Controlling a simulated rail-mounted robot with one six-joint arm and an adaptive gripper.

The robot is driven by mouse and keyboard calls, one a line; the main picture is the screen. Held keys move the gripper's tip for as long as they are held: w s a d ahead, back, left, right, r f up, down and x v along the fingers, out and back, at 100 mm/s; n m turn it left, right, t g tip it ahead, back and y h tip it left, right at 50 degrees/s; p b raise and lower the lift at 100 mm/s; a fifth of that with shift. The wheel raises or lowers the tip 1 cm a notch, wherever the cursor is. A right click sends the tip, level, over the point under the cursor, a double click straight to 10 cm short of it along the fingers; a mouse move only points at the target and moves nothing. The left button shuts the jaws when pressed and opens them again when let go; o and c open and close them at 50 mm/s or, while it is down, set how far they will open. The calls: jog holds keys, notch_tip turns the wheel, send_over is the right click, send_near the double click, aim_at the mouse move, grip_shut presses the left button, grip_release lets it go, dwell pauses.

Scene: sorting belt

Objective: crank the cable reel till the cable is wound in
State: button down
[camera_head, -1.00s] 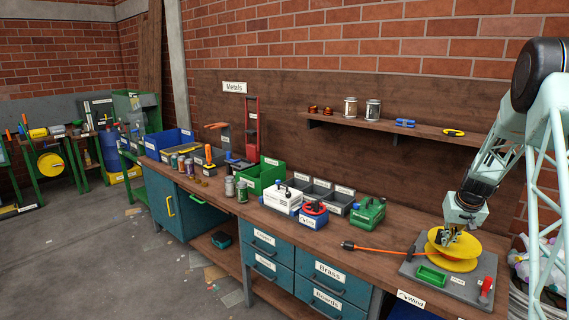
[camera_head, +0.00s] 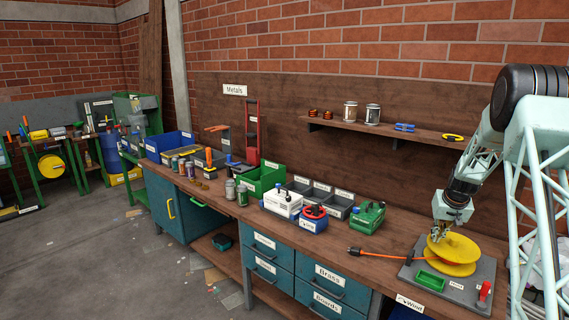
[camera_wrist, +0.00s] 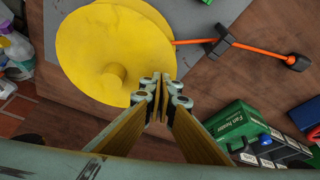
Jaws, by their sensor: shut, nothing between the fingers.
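The yellow cable reel (camera_head: 459,252) stands on a grey base plate at the right end of the bench. In the wrist view the reel (camera_wrist: 85,45) shows a stubby yellow knob (camera_wrist: 115,73) on its upper disc. An orange cable (camera_head: 385,253) runs left from the reel to a dark plug (camera_head: 354,250) on the bench; the wrist view shows it passing a dark guide (camera_wrist: 220,38). My gripper (camera_head: 438,238) is over the left part of the reel. Its fingertips (camera_wrist: 163,92) are closed together and empty, at the disc's edge and apart from the knob.
On the base plate (camera_head: 480,288) are a green tray (camera_head: 430,281) and a red-handled lever (camera_head: 484,292). A green fan heater box (camera_head: 368,216) and a blue box (camera_head: 313,219) stand further left. The bench around the cable is clear. A shelf (camera_head: 410,131) hangs above.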

jog(key=shift+s+f, duration=0.1)
jog(key=shift+s+a+b, duration=0.1)
jog(key=shift+s+b, duration=0.35)
jog(key=shift+s, duration=0.35)
jog(key=shift+r, duration=0.25)
notch_tip(320, 180, up, 9)
jog(key=p, duration=0.3)
jog(key=shift+f+p, duration=0.15)
jog(key=shift+p, duration=0.15)
dwell(0.5)
jog(key=shift+a, duration=0.1)
dwell(0.3)
